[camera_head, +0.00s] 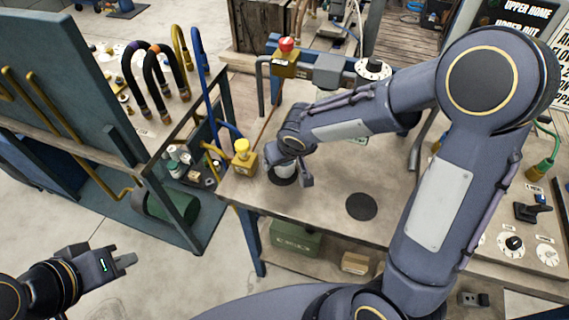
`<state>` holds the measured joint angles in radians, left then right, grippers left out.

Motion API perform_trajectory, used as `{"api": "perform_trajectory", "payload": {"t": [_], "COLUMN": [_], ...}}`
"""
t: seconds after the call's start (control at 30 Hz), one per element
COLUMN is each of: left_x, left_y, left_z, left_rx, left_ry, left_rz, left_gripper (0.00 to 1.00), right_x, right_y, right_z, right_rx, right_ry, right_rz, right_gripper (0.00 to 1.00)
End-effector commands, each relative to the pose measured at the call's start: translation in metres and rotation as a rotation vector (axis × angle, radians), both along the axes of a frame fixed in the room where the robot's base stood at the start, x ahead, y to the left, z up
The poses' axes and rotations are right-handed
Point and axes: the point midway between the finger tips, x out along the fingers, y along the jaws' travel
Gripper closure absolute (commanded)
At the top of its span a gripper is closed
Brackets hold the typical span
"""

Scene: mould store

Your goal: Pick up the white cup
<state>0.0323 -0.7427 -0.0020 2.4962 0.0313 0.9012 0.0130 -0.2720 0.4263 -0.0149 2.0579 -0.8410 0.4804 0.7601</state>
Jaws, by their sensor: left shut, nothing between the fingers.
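The white cup (285,171) stands on a black round patch (281,181) near the left end of the workbench, and my arm partly hides it. My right gripper (291,173) reaches down at the cup, with finger parts showing to either side of it. I cannot tell whether the fingers touch or grip it. My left gripper (128,261) is shut and empty over the floor at lower left, well away from the bench.
A red-knobbed yellow block (286,62) is behind. A second black patch (361,206) lies bare to the right. A rack with hoses (153,80) stands at left.

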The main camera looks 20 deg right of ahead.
Motion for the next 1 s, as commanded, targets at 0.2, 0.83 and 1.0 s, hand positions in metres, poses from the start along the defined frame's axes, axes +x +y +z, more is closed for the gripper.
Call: {"api": "perform_trajectory", "payload": {"t": [0.2, 0.83, 1.0], "left_x": [0.0000, 0.0000, 0.0000], "left_y": [0.0000, 0.0000, 0.0000], "left_z": [-0.0004, -0.0005, 0.0007], "left_rx": [0.000, 0.000, 0.000], "left_ry": [0.000, 0.000, 0.000], "left_rz": [0.000, 0.000, 0.000], "left_gripper": [1.00, 1.00, 1.00], "right_x": [0.0032, 0.0028, 0.0032], "right_y": [0.0002, 0.0001, 0.0001], "right_z": [-0.0070, -0.0065, -0.0048], "right_rx": [0.000, 0.000, 0.000], "right_ry": [-0.001, -0.001, -0.001], "right_rz": [0.000, 0.000, 0.000], "right_gripper": [0.21, 0.73, 0.73]}}
